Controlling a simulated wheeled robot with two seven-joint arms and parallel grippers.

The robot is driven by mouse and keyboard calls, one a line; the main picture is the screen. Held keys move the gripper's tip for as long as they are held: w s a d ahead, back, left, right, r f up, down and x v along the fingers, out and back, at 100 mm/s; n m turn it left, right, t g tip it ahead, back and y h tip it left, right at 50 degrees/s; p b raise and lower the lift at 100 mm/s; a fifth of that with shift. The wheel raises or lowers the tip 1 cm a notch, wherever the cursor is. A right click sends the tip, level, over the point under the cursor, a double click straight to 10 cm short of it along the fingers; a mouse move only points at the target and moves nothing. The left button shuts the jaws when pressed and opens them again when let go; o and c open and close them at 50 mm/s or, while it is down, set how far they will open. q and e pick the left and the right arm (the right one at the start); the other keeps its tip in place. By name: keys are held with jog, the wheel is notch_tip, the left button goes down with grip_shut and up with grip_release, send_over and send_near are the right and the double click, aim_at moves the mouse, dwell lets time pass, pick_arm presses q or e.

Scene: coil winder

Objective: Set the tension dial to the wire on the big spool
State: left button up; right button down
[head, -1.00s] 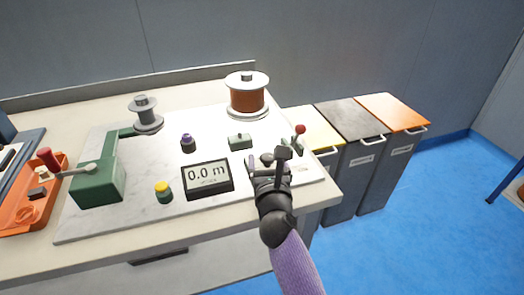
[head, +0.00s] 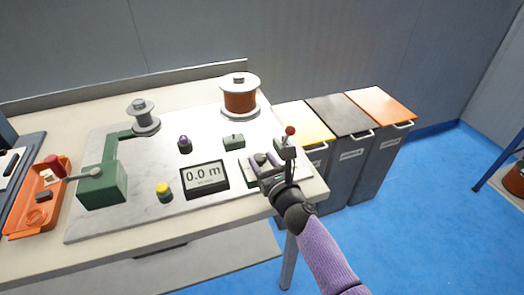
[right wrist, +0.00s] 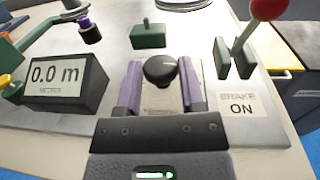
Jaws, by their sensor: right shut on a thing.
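The tension dial is a black round knob (right wrist: 160,71) on a pale plate, with a light mark on its upper right side in the right wrist view. My right gripper (right wrist: 162,88) is shut on it, with one purple-padded finger on each side. In the head view the same gripper (head: 264,165) covers most of the dial's plate, so the scale cannot be read. The big spool (head: 240,100) stands at the back right of the board, wound with reddish-brown copper-coloured wire between pale flanges. My left gripper is out of view.
A red-knobbed brake lever (head: 289,132) stands just right of the dial, beside a BRAKE ON label (right wrist: 242,104). The 0.0 m display (head: 205,178) is to the left. A small green block (head: 234,143) sits behind. A green crank unit (head: 101,187) is further left.

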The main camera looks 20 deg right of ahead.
jog(key=shift+d+n+y, duration=0.15)
jog(key=shift+n+y, duration=0.65)
jog(key=shift+y, duration=0.4)
jog(key=shift+g, duration=0.3)
jog(key=shift+c, duration=1.1)
grip_release()
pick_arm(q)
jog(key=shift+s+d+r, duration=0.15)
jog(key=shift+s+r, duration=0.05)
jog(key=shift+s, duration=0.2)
pick_arm(e)
jog(key=shift+s+d, duration=0.1)
jog(key=shift+s, duration=0.2)
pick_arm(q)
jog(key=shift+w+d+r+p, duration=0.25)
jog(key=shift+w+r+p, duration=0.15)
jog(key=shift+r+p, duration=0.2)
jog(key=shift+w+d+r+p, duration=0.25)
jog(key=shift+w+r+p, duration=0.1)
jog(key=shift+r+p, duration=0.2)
pick_arm(e)
jog(key=v, duration=0.9)
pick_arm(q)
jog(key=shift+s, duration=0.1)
pick_arm(e)
jog(key=shift+s, duration=0.1)
